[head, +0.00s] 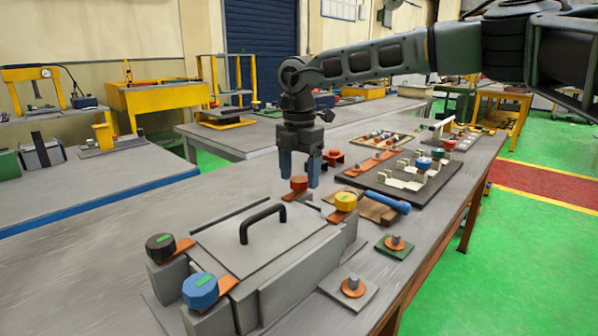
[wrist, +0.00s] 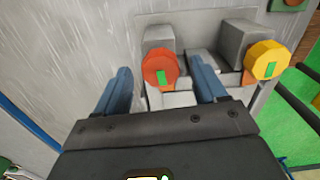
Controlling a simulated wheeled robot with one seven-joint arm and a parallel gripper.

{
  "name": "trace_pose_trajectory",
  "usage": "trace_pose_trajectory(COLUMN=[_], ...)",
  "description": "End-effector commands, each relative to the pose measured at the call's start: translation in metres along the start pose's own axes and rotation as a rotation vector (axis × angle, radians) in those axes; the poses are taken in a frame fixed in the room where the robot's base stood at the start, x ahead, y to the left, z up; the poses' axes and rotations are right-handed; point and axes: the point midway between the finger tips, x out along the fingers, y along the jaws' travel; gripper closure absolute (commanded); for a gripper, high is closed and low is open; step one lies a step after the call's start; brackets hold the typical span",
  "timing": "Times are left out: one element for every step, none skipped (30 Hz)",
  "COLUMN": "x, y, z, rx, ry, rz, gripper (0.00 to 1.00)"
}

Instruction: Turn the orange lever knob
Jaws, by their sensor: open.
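The orange-red lever knob (head: 299,184) with a green mark on top sits at the far corner of the grey lidded box (head: 262,243). It also shows in the wrist view (wrist: 160,70). My gripper (head: 300,177) is open and points down over this knob. In the wrist view, the blue fingers (wrist: 160,66) appear on either side of the knob, with gaps to both. I cannot tell whether the fingertips reach down beside it. A yellow-orange knob (head: 345,201) with a green mark sits at the right corner; in the wrist view it is outside the fingers (wrist: 267,60).
The box has a black handle (head: 263,222), a black knob (head: 160,247) and a blue knob (head: 200,290). A blue-handled tool (head: 387,202) and a dark tray (head: 358,173) of parts lie to the right. The table left of the box is clear.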

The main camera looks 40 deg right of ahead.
Motion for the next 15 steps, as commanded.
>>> trace_pose_trajectory(x=[-0.003,-0.005,-0.009,-0.013,-0.017,-0.024,-0.029,-0.034,-0.041,-0.046,-0.05,-0.056,-0.06,-0.064,-0.068], y=[0.0,0.0,0.0,0.0,0.001,0.0,0.0,0.001,0.001,0.001,0.001,0.001,0.001,0.001,0.001], z=[0.0,0.0,0.001,0.001,0.001,0.001,0.001,0.001,0.001,0.001,0.001,0.001,0.001,0.001,0.0], rx=[0.0,0.0,0.0,0.0,0.0,0.0,0.0,0.0,0.0,0.0,0.0,0.0,0.001,0.001,0.001], ry=[-0.001,-0.001,-0.002,-0.002,-0.002,-0.002,-0.002,-0.003,-0.003,-0.002,-0.002,-0.003,-0.003,-0.002,-0.001], rz=[0.001,0.001,0.001,0.002,0.002,0.002,0.002,0.003,0.003,0.003,0.003,0.002,0.002,0.003,0.003], gripper=[0.29,0.29,0.29,0.29,0.29,0.29,0.29,0.29,0.29,0.29,0.29,0.29,0.29,0.29,0.29])
